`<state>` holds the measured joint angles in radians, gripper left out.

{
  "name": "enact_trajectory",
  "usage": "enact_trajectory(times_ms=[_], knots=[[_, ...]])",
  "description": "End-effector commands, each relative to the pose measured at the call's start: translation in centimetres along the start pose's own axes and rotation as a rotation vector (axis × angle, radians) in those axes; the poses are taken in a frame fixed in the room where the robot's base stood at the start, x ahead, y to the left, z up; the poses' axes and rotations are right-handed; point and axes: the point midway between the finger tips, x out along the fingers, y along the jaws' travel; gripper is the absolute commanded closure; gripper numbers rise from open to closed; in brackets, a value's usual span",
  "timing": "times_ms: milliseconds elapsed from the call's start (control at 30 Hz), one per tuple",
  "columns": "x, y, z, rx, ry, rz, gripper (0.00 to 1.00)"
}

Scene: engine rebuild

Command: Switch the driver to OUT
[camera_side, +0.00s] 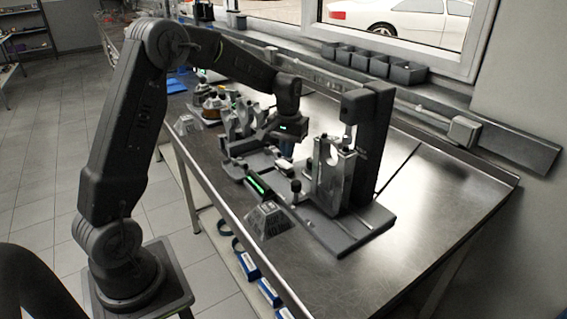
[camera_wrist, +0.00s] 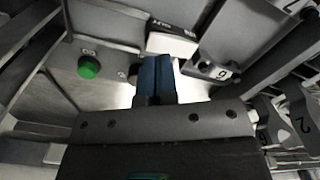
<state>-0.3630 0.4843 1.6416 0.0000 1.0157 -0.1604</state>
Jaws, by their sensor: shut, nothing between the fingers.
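My gripper (camera_side: 286,150) is above the middle of the fixture on the bench, pointing down. Its blue fingers (camera_wrist: 154,78) are together, with nothing between them. In the wrist view, the fingertips are close to a pale block (camera_wrist: 172,45) beside a dark strip with small white lettering (camera_wrist: 140,16); I cannot tell whether they touch. A green round button (camera_wrist: 88,67) is on a grey plate to their left. The black-column fixture (camera_side: 374,145) stands on a dark base. I cannot tell which part is the driver's switch, and no OUT marking is readable.
A dark box with a lit green strip (camera_side: 257,187) and a sloped grey box (camera_side: 268,221) are at the bench's front edge. The bench's right side (camera_side: 440,190) is clear.

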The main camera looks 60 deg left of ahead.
Motion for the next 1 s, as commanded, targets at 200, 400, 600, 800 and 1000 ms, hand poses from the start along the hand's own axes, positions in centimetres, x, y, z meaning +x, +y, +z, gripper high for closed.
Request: enact_trajectory(times_ms=[200,400,600,800,1000], knots=[[0.00,0.00,0.00,0.000,0.000,0.000,1.00],[0.00,0.00,0.00,0.000,0.000,0.000,1.00],[0.11,0.00,0.00,0.000,0.000,0.000,1.00],[0.41,0.00,0.00,0.000,0.000,0.000,1.00],[0.72,0.00,0.00,0.000,-0.001,0.000,1.00]])
